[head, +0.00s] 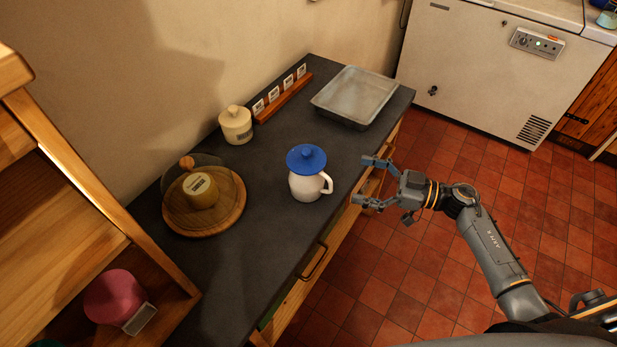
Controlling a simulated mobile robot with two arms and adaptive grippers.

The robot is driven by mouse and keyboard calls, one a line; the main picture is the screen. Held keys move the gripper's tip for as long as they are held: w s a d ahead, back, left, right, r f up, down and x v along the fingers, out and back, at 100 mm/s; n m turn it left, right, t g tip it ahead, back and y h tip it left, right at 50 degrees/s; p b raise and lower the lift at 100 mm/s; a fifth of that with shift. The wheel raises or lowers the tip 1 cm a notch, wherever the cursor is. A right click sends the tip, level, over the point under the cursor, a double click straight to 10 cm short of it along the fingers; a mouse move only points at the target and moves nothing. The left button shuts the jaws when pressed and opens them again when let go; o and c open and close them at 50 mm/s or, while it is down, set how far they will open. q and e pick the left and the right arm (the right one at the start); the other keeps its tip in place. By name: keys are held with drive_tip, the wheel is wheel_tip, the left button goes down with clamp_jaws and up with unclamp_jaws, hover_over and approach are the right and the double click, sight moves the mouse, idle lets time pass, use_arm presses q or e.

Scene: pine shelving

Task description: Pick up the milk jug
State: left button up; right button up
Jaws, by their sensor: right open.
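The milk jug (305,187) is a cream-white jug with a blue lid (306,157) on top and a handle (327,183) on its right side. It stands upright on the dark countertop (262,235), near the front edge. My right gripper (362,180) is open and empty, to the right of the jug at the counter's edge. Its fingers point left toward the handle, with a gap between them and the jug. My left gripper is not in view.
A round wooden board (232,222) with a yellow cheese (200,190) under a clear dome is left of the jug. A cream lidded pot (236,125), a card rack (283,98) and a grey tray (355,96) stand behind. Pine shelving (60,215) is at left.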

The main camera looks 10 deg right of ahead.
drive_tip(key=b, duration=0.1)
approach(307, 163)
drive_tip(key=w+a+f, duration=0.2)
drive_tip(key=w+a, duration=0.1)
drive_tip(key=b+x, duration=0.3)
drive_tip(key=x, duration=0.3)
drive_tip(key=shift+w+f, duration=0.15)
drive_tip(key=shift+a+b, duration=0.15)
drive_tip(key=shift+b, duration=0.15)
drive_tip(key=shift+c, duration=0.9)
drive_tip(key=c, duration=1.7)
drive_tip(key=shift+c, duration=0.2)
